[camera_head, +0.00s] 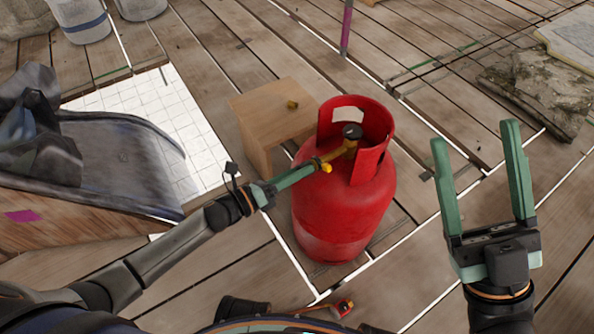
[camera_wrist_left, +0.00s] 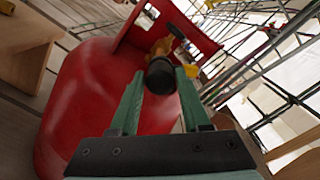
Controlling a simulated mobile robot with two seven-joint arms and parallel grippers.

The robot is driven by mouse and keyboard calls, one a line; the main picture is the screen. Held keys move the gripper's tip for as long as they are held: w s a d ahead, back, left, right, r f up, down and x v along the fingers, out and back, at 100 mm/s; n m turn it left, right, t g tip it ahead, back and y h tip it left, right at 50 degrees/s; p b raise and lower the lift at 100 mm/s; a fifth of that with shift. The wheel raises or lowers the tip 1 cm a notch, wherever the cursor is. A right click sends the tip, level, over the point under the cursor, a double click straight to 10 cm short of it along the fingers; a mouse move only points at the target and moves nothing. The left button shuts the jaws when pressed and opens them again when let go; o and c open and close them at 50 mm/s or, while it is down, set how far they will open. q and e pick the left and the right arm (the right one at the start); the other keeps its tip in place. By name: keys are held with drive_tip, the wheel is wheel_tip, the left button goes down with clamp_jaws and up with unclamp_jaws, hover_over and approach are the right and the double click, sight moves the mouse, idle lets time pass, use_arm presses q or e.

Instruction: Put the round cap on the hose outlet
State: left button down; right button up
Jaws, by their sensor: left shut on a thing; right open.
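A red gas cylinder (camera_head: 335,215) stands upright on the deck. Its brass valve (camera_head: 346,148) and black handwheel (camera_head: 352,131) sit inside the collar, and the hose outlet side points toward my left gripper. My left gripper (camera_head: 319,165) is shut on a small round piece, apparently the round cap. In the left wrist view this dark round end (camera_wrist_left: 160,77) lies between the fingertips, in line with the brass valve (camera_wrist_left: 162,46) behind it. I cannot tell whether it is seated on the outlet. My right gripper (camera_head: 478,138) is open and empty, right of the cylinder.
The cylinder's collar (camera_head: 375,155) closely surrounds the valve. A stone slab (camera_head: 535,95) lies far right. Deck between cylinder and right gripper is clear.

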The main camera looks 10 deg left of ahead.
use_arm(q)
drive_tip(key=shift+w+d, duration=0.25)
drive_tip(key=shift+w, duration=0.05)
drive_tip(key=shift+c, duration=1.4)
unclamp_jaws()
drive_tip(key=p+v, duration=0.2)
drive_tip(key=v, duration=1)
drive_tip(key=shift+s+a+p, duration=0.2)
drive_tip(key=shift+s+p, duration=0.05)
drive_tip(key=shift+p, duration=0.1)
